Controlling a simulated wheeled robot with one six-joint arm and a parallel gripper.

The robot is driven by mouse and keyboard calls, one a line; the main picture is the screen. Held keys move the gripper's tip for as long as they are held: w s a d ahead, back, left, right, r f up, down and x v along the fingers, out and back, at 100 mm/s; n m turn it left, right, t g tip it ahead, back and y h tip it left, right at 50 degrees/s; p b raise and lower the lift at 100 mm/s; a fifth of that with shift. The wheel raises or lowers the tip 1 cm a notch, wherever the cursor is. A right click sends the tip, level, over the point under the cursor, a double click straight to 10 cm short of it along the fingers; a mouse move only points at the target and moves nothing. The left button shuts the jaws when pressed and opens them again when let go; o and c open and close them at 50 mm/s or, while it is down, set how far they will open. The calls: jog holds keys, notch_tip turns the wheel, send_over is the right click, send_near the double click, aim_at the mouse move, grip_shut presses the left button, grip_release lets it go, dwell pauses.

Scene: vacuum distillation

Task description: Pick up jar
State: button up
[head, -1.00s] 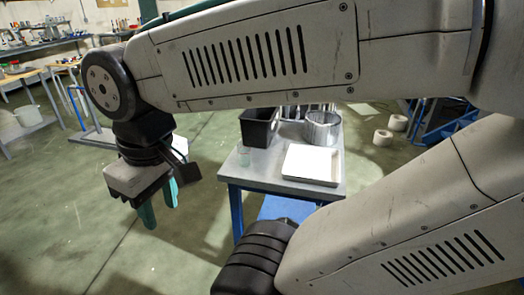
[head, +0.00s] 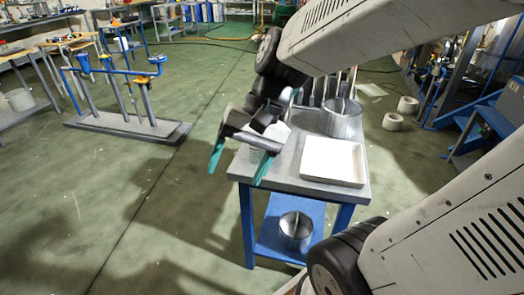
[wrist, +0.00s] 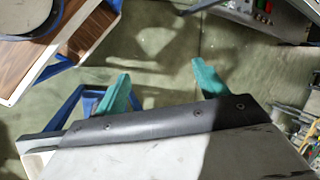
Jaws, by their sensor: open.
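A small clear glass jar (head: 257,154) stands at the left front corner of the blue table (head: 285,176) in the head view. My gripper partly hides it there, and I cannot make it out in the wrist view. My gripper (head: 238,166) hangs at that corner, its two green fingers spread apart and empty. The right finger overlaps the jar's place in the picture; I cannot tell whether they touch. The wrist view shows the open gripper (wrist: 162,85) with clear floor between its fingers.
A white tray (head: 333,162) and a metal pot (head: 341,118) stand on the table right of the jar. Another metal pot (head: 296,230) sits on the lower shelf. A stand with blue pipes (head: 130,124) is at the left. Floor between is free.

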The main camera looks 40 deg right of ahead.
jog(key=w+d+f+m+t+y, duration=0.1)
jog(key=w+f+m+t+y, duration=0.15)
jog(key=w+m, duration=0.35)
jog(key=m+t, duration=0.7)
jog(key=m, duration=0.5)
send_over(257, 150)
jog(key=s+a, duration=0.5)
jog(key=a, duration=0.2)
notch_tip(257, 150, down, 8)
jog(key=f, duration=0.1)
jog(key=d+f+m+t+h, duration=0.1)
jog(key=d+f+m, duration=0.1)
jog(key=d+m, duration=0.1)
jog(key=w+d+f+m+t+h, duration=0.1)
jog(key=d+f+m+h, duration=0.1)
jog(key=d+f+m, duration=0.1)
jog(key=w+d+f+m+t+h, duration=0.1)
jog(key=d+f+m, duration=0.1)
jog(key=d, duration=0.2)
jog(key=shift+f+m+h, duration=0.2)
jog(key=shift+m+h, duration=0.15)
jog(key=shift+m, duration=0.05)
jog(key=shift+x, duration=0.95)
jog(key=x, duration=0.6)
jog(key=shift+a, duration=0.1)
jog(key=shift+s, duration=0.1)
jog(key=c, duration=1.1)
